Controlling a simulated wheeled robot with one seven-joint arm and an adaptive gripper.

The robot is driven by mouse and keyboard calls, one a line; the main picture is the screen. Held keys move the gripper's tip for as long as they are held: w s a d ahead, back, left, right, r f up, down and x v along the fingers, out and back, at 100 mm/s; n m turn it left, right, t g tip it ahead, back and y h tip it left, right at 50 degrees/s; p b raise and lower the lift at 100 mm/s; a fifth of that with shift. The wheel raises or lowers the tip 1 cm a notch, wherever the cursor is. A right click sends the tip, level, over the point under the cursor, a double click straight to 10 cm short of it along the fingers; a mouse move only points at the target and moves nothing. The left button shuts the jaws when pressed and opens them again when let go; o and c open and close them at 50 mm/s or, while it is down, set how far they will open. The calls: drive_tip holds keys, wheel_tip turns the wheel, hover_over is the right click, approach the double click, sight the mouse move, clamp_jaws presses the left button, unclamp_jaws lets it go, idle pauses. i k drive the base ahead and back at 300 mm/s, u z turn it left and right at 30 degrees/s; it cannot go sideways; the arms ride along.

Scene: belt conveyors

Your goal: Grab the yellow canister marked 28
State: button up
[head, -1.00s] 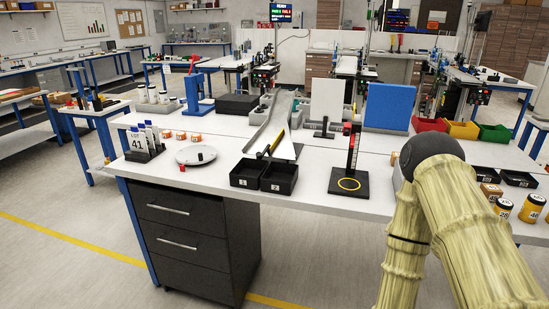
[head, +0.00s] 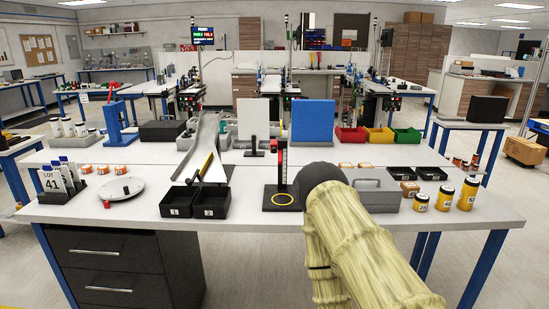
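Three yellow canisters with dark lids and white number labels stand at the right end of the white workbench: a short one (head: 421,203), a middle one (head: 445,199) and a taller one (head: 468,194). The numbers are very small; the short one's label may read 28, but I cannot be sure. My arm, in a pale yellow ribbed cover, bends up in front of the bench, left of the canisters. Its end runs out of the picture at the bottom, so my gripper is not in view.
Two black bins (head: 194,202), a black stand with a yellow ring (head: 283,198) and a grey box (head: 372,188) stand left of the canisters. The bench's front right corner is clear.

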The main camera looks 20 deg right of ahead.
sight(421, 201)
drive_tip(key=z, duration=1.55)
drive_tip(key=k, duration=0.5)
drive_tip(key=u, duration=0.55)
drive_tip(key=i, duration=1.05)
drive_tip(key=z, duration=0.05)
